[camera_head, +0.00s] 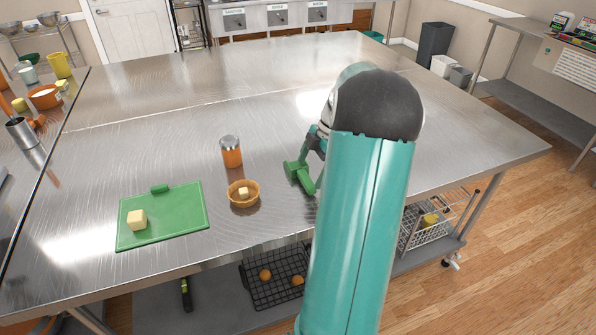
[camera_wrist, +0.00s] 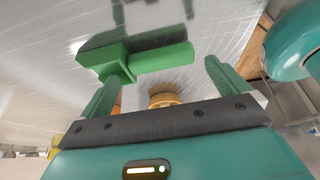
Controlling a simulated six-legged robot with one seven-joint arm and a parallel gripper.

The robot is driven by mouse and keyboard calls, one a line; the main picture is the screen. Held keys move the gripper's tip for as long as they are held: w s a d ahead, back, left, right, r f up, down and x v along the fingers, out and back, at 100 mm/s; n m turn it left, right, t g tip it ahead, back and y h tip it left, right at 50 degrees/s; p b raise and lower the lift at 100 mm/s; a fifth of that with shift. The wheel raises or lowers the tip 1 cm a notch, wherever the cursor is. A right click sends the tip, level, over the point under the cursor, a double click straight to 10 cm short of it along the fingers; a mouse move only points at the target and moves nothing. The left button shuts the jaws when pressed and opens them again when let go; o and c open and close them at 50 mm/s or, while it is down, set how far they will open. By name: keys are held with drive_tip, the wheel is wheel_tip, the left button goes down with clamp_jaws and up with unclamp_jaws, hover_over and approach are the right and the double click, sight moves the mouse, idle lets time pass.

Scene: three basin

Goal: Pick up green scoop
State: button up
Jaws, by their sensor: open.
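The green scoop (camera_wrist: 150,60) shows in the wrist view, with a boxy head at left and a thick round handle reaching right. It is just past the fingertips of my gripper (camera_wrist: 162,71), whose two green fingers are spread apart. The boxy head is close to the left fingertip; I cannot tell whether they touch. Nothing is held between the fingers. In the head view a green shape, apparently the scoop (camera_head: 299,174), is on the table just left of my arm. My arm hides most of my gripper there.
A small basket (camera_head: 243,201) with a pale cube and an orange shaker (camera_head: 231,153) stand left of the scoop. A green cutting board (camera_head: 190,213) with a pale block (camera_head: 137,220) is further left. The metal table (camera_head: 200,100) is clear behind them.

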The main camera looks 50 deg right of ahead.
sight(307, 178)
drive_tip(key=shift+x, duration=1.5)
drive_tip(key=c, duration=0.8)
drive_tip(key=shift+r, duration=0.1)
drive_tip(key=shift+r, duration=0.45)
wheel_tip(307, 178, up, 2)
drive_tip(key=shift+r, duration=0.2)
drive_tip(key=s+a+r, duration=0.2)
drive_tip(key=r, duration=0.1)
drive_tip(key=s+a+r, duration=0.1)
drive_tip(key=r, duration=0.1)
drive_tip(key=shift+a+r, duration=0.15)
drive_tip(key=shift+a, duration=0.05)
drive_tip(key=s+a+r, duration=0.4)
drive_tip(key=s+a, duration=0.2)
drive_tip(key=a, duration=0.1)
drive_tip(key=shift+s, duration=0.2)
